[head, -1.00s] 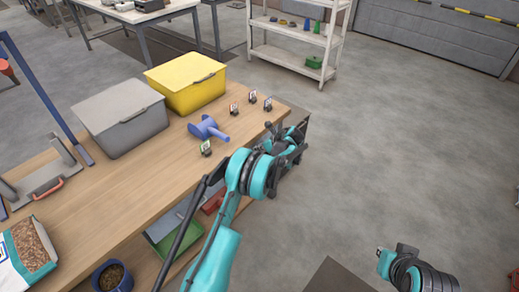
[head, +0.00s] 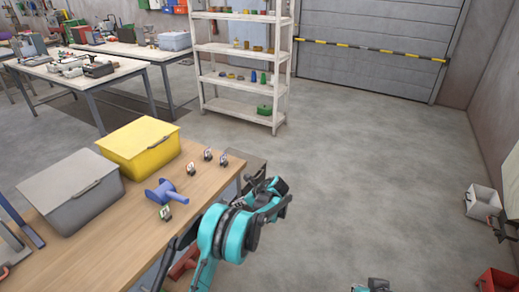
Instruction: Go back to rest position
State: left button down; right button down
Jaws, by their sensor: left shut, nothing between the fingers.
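My left arm comes up from the bottom of the head view, and its dark left gripper (head: 276,192) is just off the right end of the wooden workbench (head: 108,232). It is shut and empty, clear of the things on the bench. Only a small teal and dark piece of my right arm shows at the bottom edge; its gripper is not in view.
On the bench are a grey lidded bin (head: 72,196), a yellow bin (head: 140,148), a blue scoop-like tool (head: 166,192) and several small tagged items. White shelves (head: 240,75) stand behind. The floor (head: 380,160) on the right is open.

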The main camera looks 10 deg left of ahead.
pick_arm(q)
jog(key=s+r+n+t+h, duration=0.2)
jog(key=s+r+n+h, duration=0.3)
jog(key=s+r+n, duration=0.9)
jog(key=s+d+r+n+t+h, duration=0.1)
jog(key=s+n, duration=0.3)
jog(key=s, duration=0.8)
jog(key=s+d+r+n+t+h, duration=0.1)
jog(key=s+d+r+n+h, duration=0.1)
jog(key=s, duration=1)
jog(key=shift+s+d+r+n, duration=0.45)
jog(key=shift+d+n, duration=0.25)
jog(key=shift+n, duration=0.3)
